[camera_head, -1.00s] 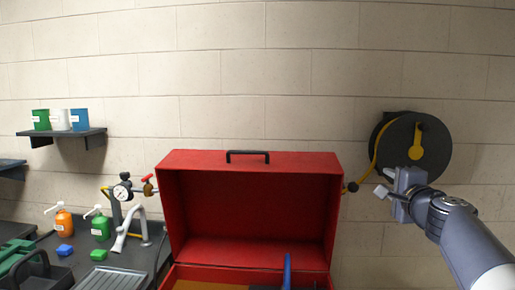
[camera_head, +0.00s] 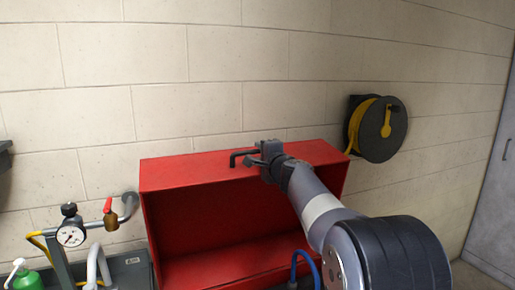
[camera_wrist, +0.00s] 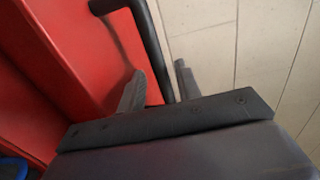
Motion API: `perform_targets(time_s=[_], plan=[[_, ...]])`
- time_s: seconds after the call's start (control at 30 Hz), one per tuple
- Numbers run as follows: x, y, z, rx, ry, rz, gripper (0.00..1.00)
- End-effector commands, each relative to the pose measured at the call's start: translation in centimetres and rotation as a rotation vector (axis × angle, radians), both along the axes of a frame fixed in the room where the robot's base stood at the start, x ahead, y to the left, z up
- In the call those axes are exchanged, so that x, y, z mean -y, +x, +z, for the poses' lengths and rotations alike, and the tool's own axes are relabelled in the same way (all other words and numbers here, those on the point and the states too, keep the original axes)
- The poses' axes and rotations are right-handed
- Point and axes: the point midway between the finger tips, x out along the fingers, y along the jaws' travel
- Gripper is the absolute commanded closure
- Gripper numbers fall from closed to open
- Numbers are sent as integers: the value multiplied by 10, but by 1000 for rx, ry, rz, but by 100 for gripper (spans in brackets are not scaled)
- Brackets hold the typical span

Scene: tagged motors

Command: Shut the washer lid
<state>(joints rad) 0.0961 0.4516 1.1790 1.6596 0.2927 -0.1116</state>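The red washer's lid (camera_head: 190,172) stands raised, with its hollow inside facing me. Its black bar handle (camera_head: 238,153) is on the lid's top edge. My gripper (camera_head: 255,160) is at the right end of this handle. In the wrist view, the handle (camera_wrist: 148,38) passes between the two spread fingers of my gripper (camera_wrist: 161,70). The fingers look open around it; firm contact on both sides does not show. The lid (camera_wrist: 85,60) lies to the left in that view. My arm hides part of the washer's right side.
A hose reel (camera_head: 380,128) hangs on the wall to the right. A pressure gauge (camera_head: 71,234) with red-handled valve and a green bottle (camera_head: 26,280) stand left of the washer. A grey cabinet (camera_head: 490,190) is far right.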

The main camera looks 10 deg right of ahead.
Motion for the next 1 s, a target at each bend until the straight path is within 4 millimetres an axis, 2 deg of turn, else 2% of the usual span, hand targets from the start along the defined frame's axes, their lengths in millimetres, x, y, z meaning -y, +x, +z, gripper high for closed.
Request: perform_targets(time_s=[0.2, 0.53, 0.9, 1.0], plan=[[-3, 15, 0, 0, 0, 0, 67], [-4, 16, -1, 0, 0, 0, 68], [-3, 16, -1, 0, 0, 0, 99], [-3, 16, -1, 0, 0, 0, 100]])
